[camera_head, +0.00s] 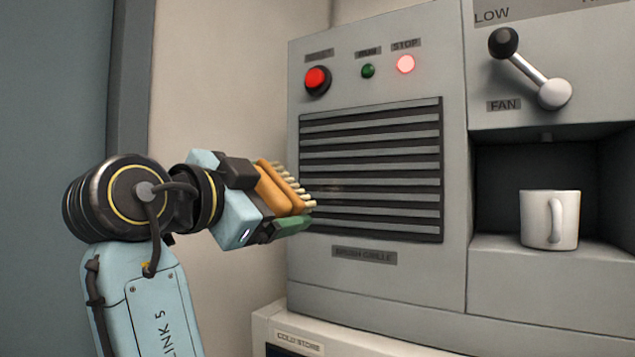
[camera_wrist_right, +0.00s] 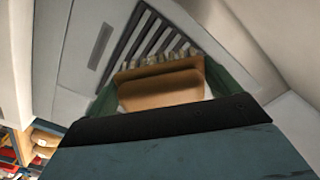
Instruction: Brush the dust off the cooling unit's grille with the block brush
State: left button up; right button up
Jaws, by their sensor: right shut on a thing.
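The cooling unit's grille (camera_head: 371,165) is a dark recess with pale horizontal slats on the grey front panel. A faint brownish smudge shows near its left middle. My right gripper (camera_head: 282,196) is shut on the block brush (camera_head: 277,190), a tan block with pale bristles. The brush is tilted, its bristles toward the grille and by its left edge; I cannot tell whether they touch. In the right wrist view the brush (camera_wrist_right: 163,86) sits between the two green fingers, with the grille (camera_wrist_right: 160,38) beyond it. My left gripper is not in view.
Above the grille are a red button (camera_head: 317,79), a green lamp (camera_head: 368,71) and a lit red lamp (camera_head: 405,64). At right, a fan lever (camera_head: 530,70) is above a niche holding a white mug (camera_head: 549,219). A cold store box (camera_head: 296,335) stands below.

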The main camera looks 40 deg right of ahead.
aim_at(319, 193)
jog(key=shift+x, duration=3.15)
jog(key=shift+x, duration=1.15)
jog(key=shift+s+d+f+b, duration=0.1)
jog(key=shift+s+d+b, duration=0.05)
jog(key=shift+s+b, duration=0.15)
jog(key=shift+s+d+f+b, duration=0.1)
jog(key=shift+s+d+b, duration=0.05)
jog(key=shift+s, duration=0.25)
jog(key=shift+s+d+r+b, duration=0.1)
jog(key=shift+s+d+b, duration=0.1)
jog(key=shift+s, duration=0.4)
jog(key=shift+s+d+r+b, duration=0.1)
jog(key=shift+s+d+b, duration=0.1)
jog(key=shift+s, duration=0.35)
jog(key=shift+d, duration=0.1)
jog(key=shift+w+a+p, duration=0.25)
jog(key=shift+w, duration=0.4)
jog(key=shift+w+a+p, duration=0.2)
jog(key=shift+w+p, duration=0.05)
jog(key=shift+w, duration=0.35)
jog(key=shift+w+a+p, duration=0.25)
jog(key=shift+w, duration=0.4)
